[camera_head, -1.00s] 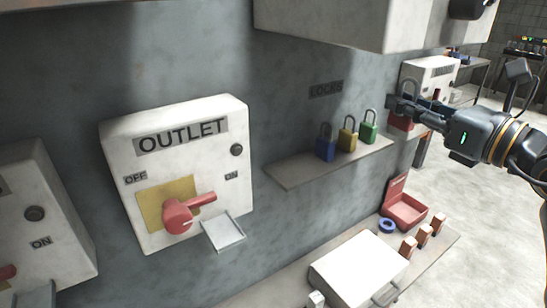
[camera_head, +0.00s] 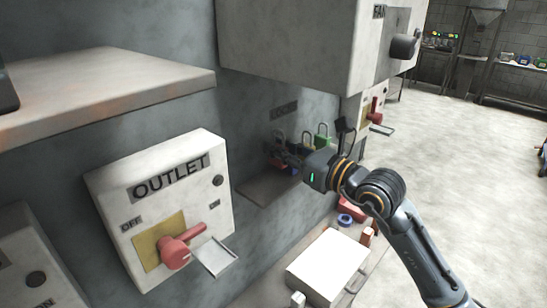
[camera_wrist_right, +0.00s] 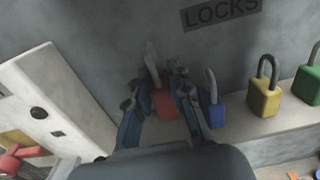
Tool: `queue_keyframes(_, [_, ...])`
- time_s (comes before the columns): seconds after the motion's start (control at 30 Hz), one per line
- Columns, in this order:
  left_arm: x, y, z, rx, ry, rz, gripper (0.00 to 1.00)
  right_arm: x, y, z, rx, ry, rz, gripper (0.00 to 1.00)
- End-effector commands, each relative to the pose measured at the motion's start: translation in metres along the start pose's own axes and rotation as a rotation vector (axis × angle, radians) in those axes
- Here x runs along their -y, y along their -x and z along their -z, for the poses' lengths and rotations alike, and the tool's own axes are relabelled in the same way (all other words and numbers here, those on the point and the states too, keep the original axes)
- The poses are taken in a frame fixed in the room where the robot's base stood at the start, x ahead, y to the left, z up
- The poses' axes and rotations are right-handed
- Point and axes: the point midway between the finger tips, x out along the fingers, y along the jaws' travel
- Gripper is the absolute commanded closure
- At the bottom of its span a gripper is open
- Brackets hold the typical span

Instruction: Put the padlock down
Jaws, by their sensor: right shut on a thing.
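My right gripper (camera_head: 281,152) is over the locks shelf (camera_head: 262,191). In the right wrist view the gripper (camera_wrist_right: 158,82) is shut on a red padlock (camera_wrist_right: 164,104), whose shackle points up. The red padlock is at the shelf, left of the blue padlock (camera_wrist_right: 214,115). I cannot tell whether its base touches the shelf. The yellow padlock (camera_wrist_right: 264,100) and green padlock (camera_wrist_right: 311,84) stand further right. In the head view the gripper mostly hides the padlocks; the green one (camera_head: 322,141) shows behind it. My left gripper is not in view.
The LOCKS label (camera_wrist_right: 221,11) is on the wall above the shelf. The OUTLET box (camera_head: 128,191) with its red handle (camera_head: 176,254) is left of the shelf. A large box (camera_head: 290,45) overhangs above. A white box (camera_head: 328,265) stands on the lower ledge.

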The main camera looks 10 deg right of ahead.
Motion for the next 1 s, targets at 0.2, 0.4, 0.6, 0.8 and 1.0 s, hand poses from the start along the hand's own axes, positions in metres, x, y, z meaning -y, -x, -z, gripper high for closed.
queue_keyframes(0.2, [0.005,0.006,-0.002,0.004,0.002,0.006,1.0,0.0,-0.013,0.014,-0.001,-0.002,0.0,1.0])
queue_keyframes(0.4, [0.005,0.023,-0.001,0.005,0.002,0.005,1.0,-0.001,-0.017,0.04,-0.004,0.0,0.001,1.0])
queue_keyframes(0.6, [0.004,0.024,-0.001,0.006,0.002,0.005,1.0,-0.001,-0.017,0.051,0.001,0.002,0.001,1.0])
queue_keyframes(0.8, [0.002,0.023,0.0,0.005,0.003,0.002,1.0,-0.001,-0.017,0.052,0.002,0.001,0.001,1.0])
queue_keyframes(1.0, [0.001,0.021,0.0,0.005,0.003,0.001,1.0,-0.001,-0.017,0.054,0.001,0.0,0.0,0.6])
